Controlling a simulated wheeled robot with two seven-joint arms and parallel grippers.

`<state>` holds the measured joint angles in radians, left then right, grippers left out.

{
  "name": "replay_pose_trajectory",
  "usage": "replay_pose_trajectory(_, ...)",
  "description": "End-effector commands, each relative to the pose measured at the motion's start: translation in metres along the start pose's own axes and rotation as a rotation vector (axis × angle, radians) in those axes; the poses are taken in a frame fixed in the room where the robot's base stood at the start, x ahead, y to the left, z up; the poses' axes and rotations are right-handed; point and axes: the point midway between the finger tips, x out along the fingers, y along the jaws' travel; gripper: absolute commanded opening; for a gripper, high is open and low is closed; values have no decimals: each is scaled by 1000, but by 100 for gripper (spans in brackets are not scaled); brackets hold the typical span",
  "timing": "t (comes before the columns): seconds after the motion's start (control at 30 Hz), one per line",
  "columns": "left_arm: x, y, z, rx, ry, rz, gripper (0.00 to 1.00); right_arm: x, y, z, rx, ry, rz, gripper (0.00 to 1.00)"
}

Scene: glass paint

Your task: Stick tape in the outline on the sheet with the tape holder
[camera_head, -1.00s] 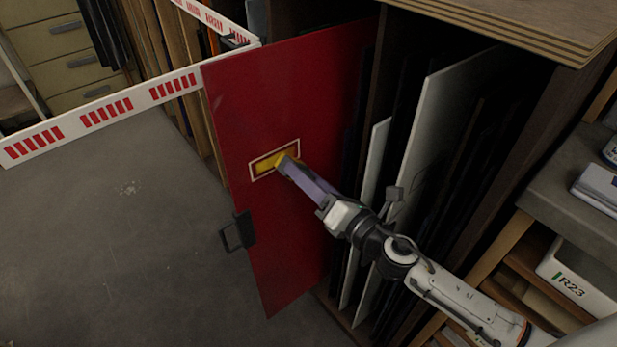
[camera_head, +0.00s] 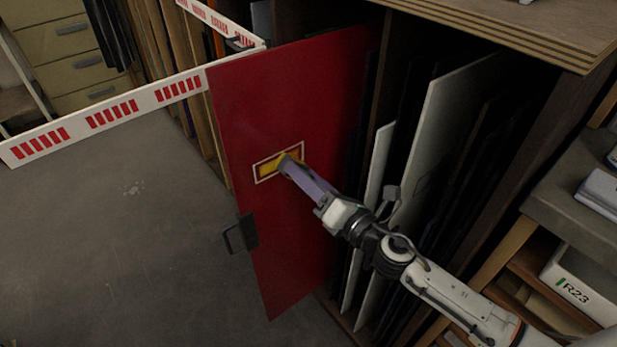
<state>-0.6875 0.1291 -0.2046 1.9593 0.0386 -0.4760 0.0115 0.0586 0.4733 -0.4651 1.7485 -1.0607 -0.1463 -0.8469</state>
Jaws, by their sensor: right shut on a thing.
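A red sheet (camera_head: 295,95) stands upright, jutting out from a rack of panels. A pale rectangular outline (camera_head: 258,178) is on it, with yellow (camera_head: 268,167) inside its left and middle part. My right gripper (camera_head: 328,203) comes in from the lower right and is shut on a purple-grey tape holder (camera_head: 308,182). The holder's tip is at the outline, over its right half, and seems to touch the sheet. The tip hides part of the outline's inside. My left gripper is not in view.
A dark handle (camera_head: 240,233) is on the sheet's left edge. White and dark panels (camera_head: 445,110) stand in the rack to the right. A white barrier with red marks (camera_head: 110,112) runs at left. The floor at left is clear.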

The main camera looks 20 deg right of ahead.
Motion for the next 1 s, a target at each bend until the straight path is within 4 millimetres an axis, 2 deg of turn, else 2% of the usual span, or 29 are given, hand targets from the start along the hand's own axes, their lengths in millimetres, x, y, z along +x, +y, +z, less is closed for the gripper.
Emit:
replay_pose_trajectory(0.37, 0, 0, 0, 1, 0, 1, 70, 4, -2, 2, 0, -1, 0, 20)
replay_pose_trajectory(0.8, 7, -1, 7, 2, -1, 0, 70, 3, -26, 26, -1, -1, 0, 20)
replay_pose_trajectory(1.0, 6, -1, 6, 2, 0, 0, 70, 5, -28, 29, 0, -1, 1, 20)
